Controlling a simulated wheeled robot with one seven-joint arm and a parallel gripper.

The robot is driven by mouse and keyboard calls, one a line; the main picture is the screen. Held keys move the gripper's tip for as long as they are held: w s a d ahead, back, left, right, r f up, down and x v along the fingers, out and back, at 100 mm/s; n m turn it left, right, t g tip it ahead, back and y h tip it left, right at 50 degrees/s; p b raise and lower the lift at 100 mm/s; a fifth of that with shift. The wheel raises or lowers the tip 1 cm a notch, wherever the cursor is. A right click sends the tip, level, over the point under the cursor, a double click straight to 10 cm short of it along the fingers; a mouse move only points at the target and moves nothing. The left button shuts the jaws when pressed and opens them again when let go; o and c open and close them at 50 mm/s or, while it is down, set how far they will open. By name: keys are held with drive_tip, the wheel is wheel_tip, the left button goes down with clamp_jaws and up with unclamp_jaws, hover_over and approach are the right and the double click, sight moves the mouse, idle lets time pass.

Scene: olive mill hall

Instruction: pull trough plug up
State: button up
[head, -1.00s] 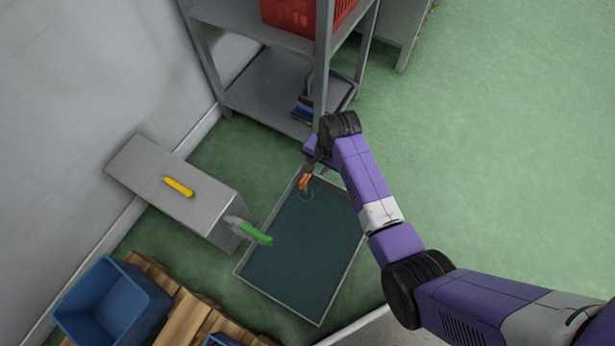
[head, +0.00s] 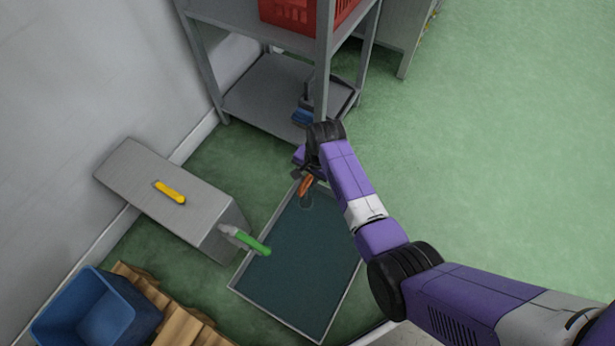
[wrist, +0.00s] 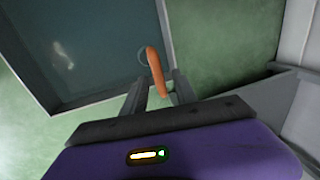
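The trough (head: 236,278) is a shallow grey-rimmed tray with dark blue-green content on the floor; it also shows at upper left in the wrist view (wrist: 40,104). The plug's orange handle (head: 305,186) stands near the trough's far corner, with a faint ring at its foot. In the wrist view the orange handle (wrist: 156,70) lies between my fingertips, slightly tilted. My gripper (head: 308,175) is over that corner. The wrist view shows my gripper (wrist: 160,84) open, with gaps visible beside the handle. The handle's contact with the fingers is not clear.
A grey box (head: 140,180) with a yellow handle (head: 169,192) stands left, its green-handled tap (head: 250,241) reaching over the trough. A metal shelf (head: 265,85) with a red crate (head: 300,12) stands behind. A blue bin (head: 95,310) is lower left. Green floor is clear at right.

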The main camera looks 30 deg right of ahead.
clamp_jaws()
idle(1.4)
